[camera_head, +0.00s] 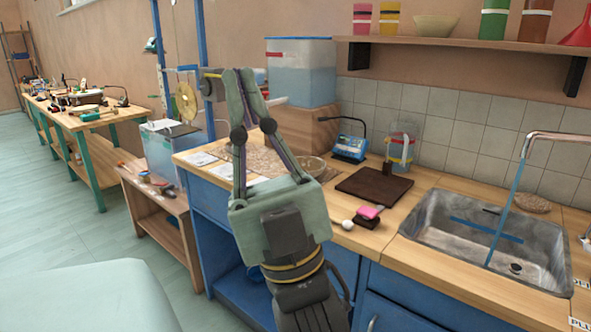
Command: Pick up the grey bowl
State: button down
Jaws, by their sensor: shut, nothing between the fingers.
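My gripper (240,74) is raised in the middle of the view, fingers pointing up, with its tips together and nothing between them. It appears in front of the counter and partly covers it. A shallow, pale, see-through-looking bowl (311,166) sits on the counter just right of the fingers, partly hidden by my gripper. A cream bowl (436,26) stands on the wall shelf. I cannot tell whether either is the grey bowl.
The wooden counter (420,188) holds a dark board (374,185), a blue device (350,148), a pink sponge (369,212) and a clear bucket (401,146). A metal sink (450,243) is at right. A large clear tank (300,75) stands behind. Floor is clear at left.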

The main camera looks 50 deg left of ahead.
aim_at(314, 166)
jog(key=u, duration=1.5)
jog(key=i+j+z, duration=0.75)
jog(key=j+z, duration=0.2)
jog(key=j, duration=0.25)
